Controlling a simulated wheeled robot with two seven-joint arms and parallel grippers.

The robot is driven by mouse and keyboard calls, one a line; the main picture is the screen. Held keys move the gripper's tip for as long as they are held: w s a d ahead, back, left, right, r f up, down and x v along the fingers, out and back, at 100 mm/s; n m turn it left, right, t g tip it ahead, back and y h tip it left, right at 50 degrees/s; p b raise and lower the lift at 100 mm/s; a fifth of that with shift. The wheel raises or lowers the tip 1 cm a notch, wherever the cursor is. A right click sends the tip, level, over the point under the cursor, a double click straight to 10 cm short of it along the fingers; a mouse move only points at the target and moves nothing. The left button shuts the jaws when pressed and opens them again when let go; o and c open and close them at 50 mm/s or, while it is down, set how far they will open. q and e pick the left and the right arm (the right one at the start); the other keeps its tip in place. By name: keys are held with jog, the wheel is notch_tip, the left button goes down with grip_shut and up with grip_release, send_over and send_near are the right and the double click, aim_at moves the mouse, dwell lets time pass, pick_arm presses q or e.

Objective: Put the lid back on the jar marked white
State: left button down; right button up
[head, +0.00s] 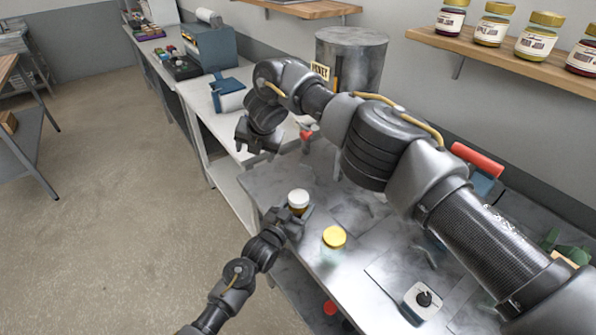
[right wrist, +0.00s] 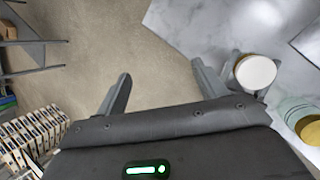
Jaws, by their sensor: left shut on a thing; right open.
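A small round piece with a white top and a brownish lower part (head: 298,198) is at the near-left edge of the grey table. Its white top also shows in the right wrist view (right wrist: 257,73). My left gripper (head: 297,214) is shut on it. I cannot tell whether the white top is a lid or the jar's contents. A yellow-topped round piece (head: 333,237) stands apart to its right. No readable label shows on either. My right gripper (head: 258,143) is open and empty, above and left of the white-topped piece; its spread fingers show in the right wrist view (right wrist: 160,85).
The grey table (head: 265,184) also carries a white box with a black knob (head: 422,299). A large grey drum (head: 350,58) stands behind my right arm. Labelled jars line a wall shelf (head: 475,45). A white-topped bench (head: 212,125) extends at the back left. The floor at left is open.

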jog(key=d+m+h, duration=0.1)
jog(key=d+m, duration=0.3)
jog(key=m, duration=0.1)
jog(key=m+g+h, duration=0.2)
jog(key=m+g, duration=0.2)
jog(key=g, duration=0.1)
send_over(299, 196)
jog(key=shift+s+f, duration=0.1)
jog(key=shift+f, duration=1.55)
jog(key=shift+f, duration=3.95)
jog(key=shift+c, duration=0.2)
